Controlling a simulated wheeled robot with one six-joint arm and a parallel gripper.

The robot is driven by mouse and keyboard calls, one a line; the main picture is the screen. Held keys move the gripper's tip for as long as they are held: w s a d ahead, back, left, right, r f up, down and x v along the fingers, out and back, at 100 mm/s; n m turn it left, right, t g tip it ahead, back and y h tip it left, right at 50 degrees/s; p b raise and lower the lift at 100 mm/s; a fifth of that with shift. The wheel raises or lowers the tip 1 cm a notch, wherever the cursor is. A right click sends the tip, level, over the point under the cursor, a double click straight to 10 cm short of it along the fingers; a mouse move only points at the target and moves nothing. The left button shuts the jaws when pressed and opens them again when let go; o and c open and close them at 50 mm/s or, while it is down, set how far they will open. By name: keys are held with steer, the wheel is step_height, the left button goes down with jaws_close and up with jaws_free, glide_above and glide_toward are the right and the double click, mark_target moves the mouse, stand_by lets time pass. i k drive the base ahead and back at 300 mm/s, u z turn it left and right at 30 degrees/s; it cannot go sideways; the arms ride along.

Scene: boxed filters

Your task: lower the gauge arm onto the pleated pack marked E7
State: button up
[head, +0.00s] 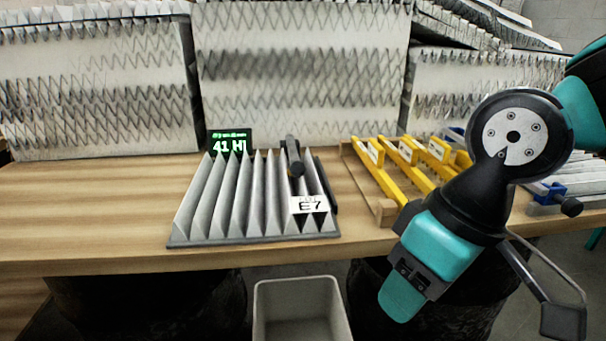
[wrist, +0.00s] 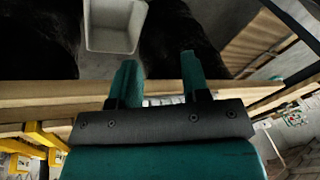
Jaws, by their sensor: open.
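The grey pleated pack (head: 235,195) stands on the wooden table, its white label marked E7 (head: 308,204) at its right front. A black arm with a rounded end, apparently the gauge arm (head: 293,155), shows over the pack's right part behind the label. I cannot tell whether it touches the pleats. A small display (head: 229,142) behind the pack reads 41 HI in green. My gripper (head: 403,300) hangs right of the pack, by the table's front edge, apart from the gauge arm. In the wrist view its two teal fingers (wrist: 160,72) are spread and empty.
Yellow slotted racks (head: 405,165) on a wooden base stand right of the pack. A blue clamp-like piece (head: 550,193) lies farther right. Large pleated filters (head: 305,75) wall the back. A pale bin (head: 300,290) is below the front edge. The table's left is clear.

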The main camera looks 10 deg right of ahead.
mark_target(297, 169)
steer(key=z, duration=1.4)
steer(key=k, duration=0.75)
steer(key=u, duration=1.4)
steer(key=i, duration=0.5)
steer(key=z, duration=0.05)
